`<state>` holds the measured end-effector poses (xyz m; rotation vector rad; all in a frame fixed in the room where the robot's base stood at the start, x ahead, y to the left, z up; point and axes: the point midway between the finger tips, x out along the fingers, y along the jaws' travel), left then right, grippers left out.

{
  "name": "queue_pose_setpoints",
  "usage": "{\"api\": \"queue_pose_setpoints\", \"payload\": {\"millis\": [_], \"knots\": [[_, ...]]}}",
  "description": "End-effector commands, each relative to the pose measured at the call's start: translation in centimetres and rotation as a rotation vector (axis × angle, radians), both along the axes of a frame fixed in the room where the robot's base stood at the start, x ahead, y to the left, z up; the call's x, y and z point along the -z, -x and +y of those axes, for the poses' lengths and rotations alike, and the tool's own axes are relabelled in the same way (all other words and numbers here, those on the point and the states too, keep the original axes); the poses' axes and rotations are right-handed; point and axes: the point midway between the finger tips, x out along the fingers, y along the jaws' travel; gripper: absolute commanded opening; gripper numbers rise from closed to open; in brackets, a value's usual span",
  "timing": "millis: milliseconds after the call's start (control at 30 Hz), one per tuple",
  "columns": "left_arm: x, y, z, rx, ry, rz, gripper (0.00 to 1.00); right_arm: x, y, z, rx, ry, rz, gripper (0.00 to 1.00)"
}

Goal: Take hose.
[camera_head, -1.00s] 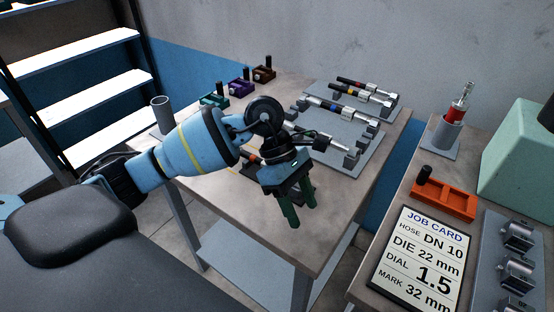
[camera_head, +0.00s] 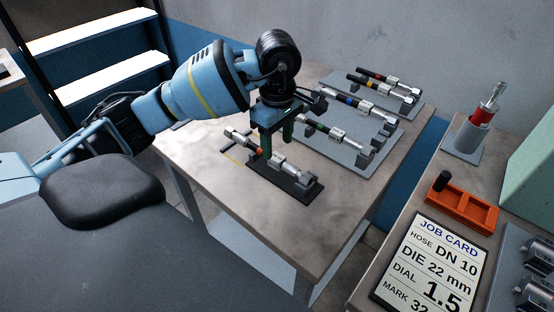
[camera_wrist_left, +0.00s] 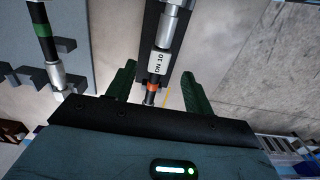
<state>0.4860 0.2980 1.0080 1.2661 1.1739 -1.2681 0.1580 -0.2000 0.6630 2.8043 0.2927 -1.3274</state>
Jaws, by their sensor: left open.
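The hose marked DN 10 (camera_wrist_left: 158,65) has an orange band and silver fittings. In the head view, this orange-banded hose (camera_head: 274,161) lies across a black stand (camera_head: 287,183) near the table's front. My left gripper (camera_head: 277,146) points down over it, with its dark green fingers open. In the left wrist view, the DN 10 hose passes between the two fingers of my left gripper (camera_wrist_left: 155,86). I cannot tell how far the fingertips reach around it. The fingers hide part of the hose in the head view. My right gripper is out of view.
A green-banded hose (camera_head: 322,130) lies close behind on a grey rack (camera_head: 340,160), with other hoses further back. A side bench holds an orange block (camera_head: 465,208), a job card (camera_head: 433,262) and a red-and-silver tool in a cup (camera_head: 480,120). The table's front left is clear.

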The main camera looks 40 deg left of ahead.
Motion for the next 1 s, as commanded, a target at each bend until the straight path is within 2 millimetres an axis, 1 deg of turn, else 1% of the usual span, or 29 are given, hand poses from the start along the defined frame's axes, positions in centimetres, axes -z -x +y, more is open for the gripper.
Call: {"api": "queue_pose_setpoints", "payload": {"millis": [67,167,300,433,567,767,1000], "knots": [[0.1,0.0,0.0,-0.001,0.000,-0.001,0.52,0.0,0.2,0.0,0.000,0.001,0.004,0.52],[0.9,0.0,0.1,-0.001,0.000,0.001,0.52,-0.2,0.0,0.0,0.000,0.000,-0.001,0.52],[2.9,-0.1,0.4,-0.002,0.000,0.002,0.52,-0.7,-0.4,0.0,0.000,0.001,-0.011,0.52],[4.5,-0.1,0.4,0.000,0.000,0.000,0.52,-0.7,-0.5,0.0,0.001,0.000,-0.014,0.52],[5.1,-0.2,0.4,0.001,0.001,-0.002,0.52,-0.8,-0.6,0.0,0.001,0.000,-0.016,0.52],[5.1,-0.2,0.4,0.001,0.001,-0.002,0.52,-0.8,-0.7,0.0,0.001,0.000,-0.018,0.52],[5.1,-0.2,0.3,0.000,0.001,-0.002,0.21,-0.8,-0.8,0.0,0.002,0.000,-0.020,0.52]]}}
